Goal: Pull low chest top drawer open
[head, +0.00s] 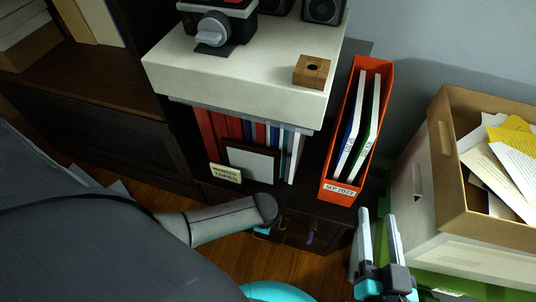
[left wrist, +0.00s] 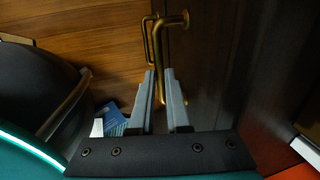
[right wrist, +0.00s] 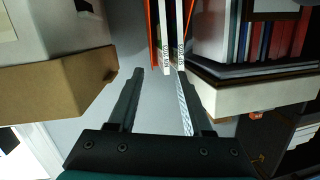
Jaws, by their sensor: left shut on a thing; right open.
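The low chest (head: 333,237) is dark wood and stands below the shelf of binders in the head view; my left arm covers part of its front. A brass drawer handle (left wrist: 160,45) shows in the left wrist view against a dark front. My left gripper (left wrist: 161,72) is shut on this handle, its two fingers on either side of the bar. In the head view the left gripper is mostly hidden behind my forearm. I cannot tell whether the drawer stands out. My right gripper (head: 378,215) is open and empty, right of the chest; it also shows in the right wrist view (right wrist: 160,75).
An orange file holder (head: 345,190) with several folders stands on the chest. A white cabinet (head: 245,75) carries a wooden block (head: 312,71) and devices. A cardboard box (head: 455,170) of papers sits at right. Wooden floor (head: 225,250) shows before the chest.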

